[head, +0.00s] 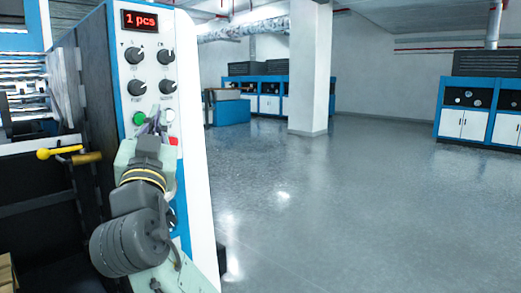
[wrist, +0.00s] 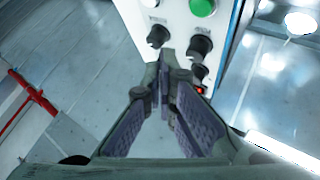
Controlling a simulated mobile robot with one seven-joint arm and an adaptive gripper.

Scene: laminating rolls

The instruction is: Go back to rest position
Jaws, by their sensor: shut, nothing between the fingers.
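My gripper (head: 155,122) is in front of the control panel (head: 190,120) of the machine at the left in the head view. In the wrist view, my gripper (wrist: 168,58) has its two fingertips together and nothing between them. The panel has a green button (head: 139,118), several black knobs (head: 135,56) and a red display (head: 140,20) reading "1 pcs". The green button also shows at the top of the wrist view (wrist: 203,7). I cannot tell whether a fingertip touches the panel. My gripper and arm hide part of the lower panel.
A yellow-knobbed lever (head: 45,154) sticks out at the machine's left side. Blue and white cabinets (head: 463,122) stand at the far right, with more at the back near a white pillar (head: 309,70). The grey floor (head: 350,220) to the right is clear.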

